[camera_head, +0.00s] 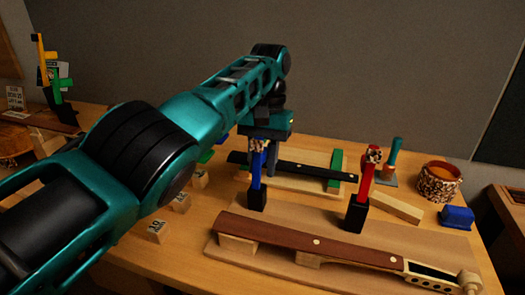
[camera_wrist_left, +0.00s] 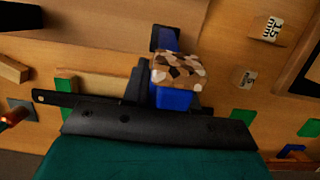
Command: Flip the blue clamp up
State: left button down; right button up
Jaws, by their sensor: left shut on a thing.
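The blue clamp (camera_head: 256,171) stands upright in its black base on the bench, with a brown-and-cream mottled pad at its top. My left gripper (camera_head: 264,150) comes down over the top of it and is shut on it; the fingertips are partly hidden. In the left wrist view the blue clamp (camera_wrist_left: 174,99) and its mottled pad show right in front of my left gripper (camera_wrist_left: 140,88), with a dark finger beside the blue part. My right gripper is not in view.
A red clamp (camera_head: 366,178) stands upright to the right. A brown violin neck (camera_head: 300,240) lies on a board in front. Numbered wooden blocks (camera_head: 157,231) stand at the left. A mottled pot (camera_head: 438,182) and a blue block (camera_head: 456,216) sit at the right.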

pick_arm(q)
jog(key=shift+f, duration=0.15)
jog(key=shift+s, duration=0.1)
jog(key=c, duration=1.3)
grip_release()
jog(key=o, duration=0.3)
jog(key=shift+o, duration=0.2)
